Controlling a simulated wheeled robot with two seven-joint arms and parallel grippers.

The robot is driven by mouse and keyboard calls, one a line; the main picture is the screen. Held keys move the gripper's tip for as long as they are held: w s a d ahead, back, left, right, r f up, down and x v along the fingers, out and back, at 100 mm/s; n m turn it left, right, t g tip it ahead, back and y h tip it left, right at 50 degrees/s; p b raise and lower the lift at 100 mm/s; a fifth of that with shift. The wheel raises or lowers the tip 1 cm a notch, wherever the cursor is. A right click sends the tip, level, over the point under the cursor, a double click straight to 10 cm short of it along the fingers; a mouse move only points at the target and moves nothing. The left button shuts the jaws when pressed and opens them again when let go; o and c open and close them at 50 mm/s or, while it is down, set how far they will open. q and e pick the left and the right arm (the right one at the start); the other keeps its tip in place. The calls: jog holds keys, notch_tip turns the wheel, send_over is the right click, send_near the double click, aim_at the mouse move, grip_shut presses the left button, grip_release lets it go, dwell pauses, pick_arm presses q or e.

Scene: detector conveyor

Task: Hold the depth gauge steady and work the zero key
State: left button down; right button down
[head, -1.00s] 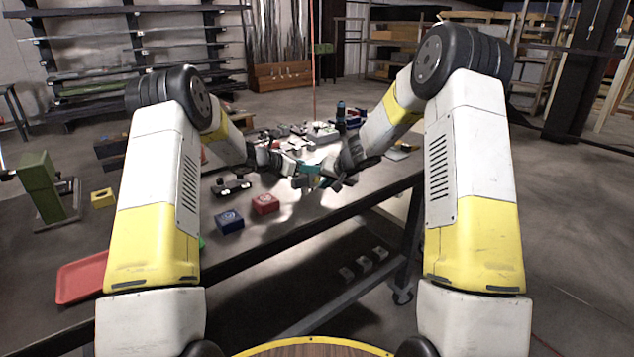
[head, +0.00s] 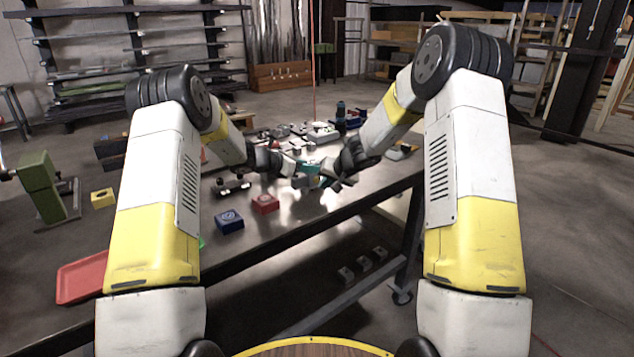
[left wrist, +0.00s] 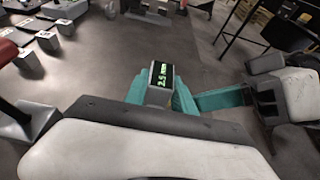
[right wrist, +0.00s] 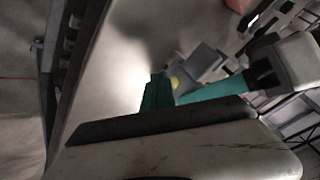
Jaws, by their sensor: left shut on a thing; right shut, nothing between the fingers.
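The depth gauge is a small grey block with a lit display (left wrist: 161,80) that reads about 2.5 mm. My left gripper (left wrist: 160,98) is shut on it and holds it above the table. In the right wrist view the gauge (right wrist: 203,63) shows a round yellow spot (right wrist: 176,83), which looks like the zero key. My right gripper (right wrist: 156,92) is shut and empty, its teal fingertips right beside that spot. I cannot tell whether they touch it. In the head view both grippers meet over the table, and the gauge is small and partly hidden there.
A red block (head: 265,203) and a blue block (head: 229,220) sit on the table (head: 290,222) in front of the grippers. Several small parts and a dark blue bottle (head: 341,110) stand farther back. A red tray (head: 82,277) lies at the left.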

jog(key=shift+a, duration=0.1)
dwell(0.4)
jog(key=shift+w+a, duration=0.15)
jog(key=shift+w, duration=0.15)
jog(key=shift+w+a, duration=0.25)
jog(key=shift+w, duration=0.1)
dwell(0.6)
dwell(0.3)
jog(key=shift+s+d, duration=0.5)
jog(key=shift+s, duration=0.2)
jog(key=shift+s+d, duration=1.25)
jog(key=shift+s, duration=0.3)
jog(key=shift+s+d, duration=0.25)
jog(key=shift+s, duration=0.2)
